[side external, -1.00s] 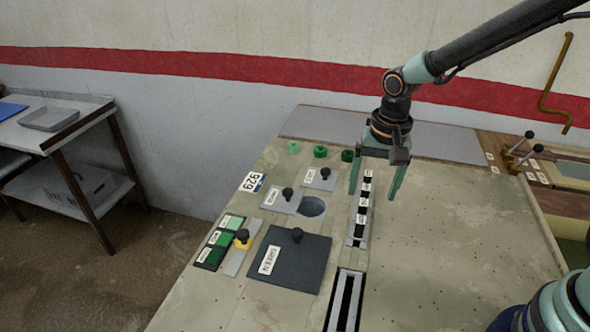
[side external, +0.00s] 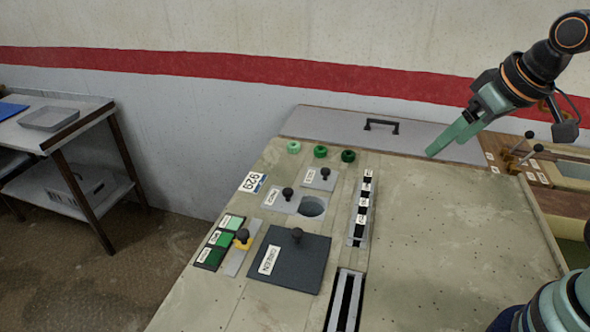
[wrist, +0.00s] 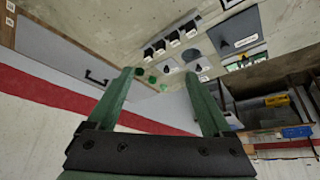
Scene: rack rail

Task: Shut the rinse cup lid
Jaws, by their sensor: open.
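A round dark opening (side external: 312,206) in the panel stands uncovered. A small grey plate with a black knob (side external: 283,200) lies flat at its left, and another grey plate with a black knob (side external: 321,178) lies just behind it. Their labels are too small to read, so I cannot tell which is the rinse cup lid. My gripper (side external: 444,148) is open and empty, raised above the back right of the bench, well away from the opening. In the wrist view its two green fingers (wrist: 160,76) stand apart with nothing between them.
A dark square plate with a knob (side external: 290,262) lies in front of the opening. Green rings (side external: 320,151) sit behind, and a slotted rail (side external: 360,215) runs at the right. A grey panel with a black handle (side external: 410,142) is at the back. The panel's right part is clear.

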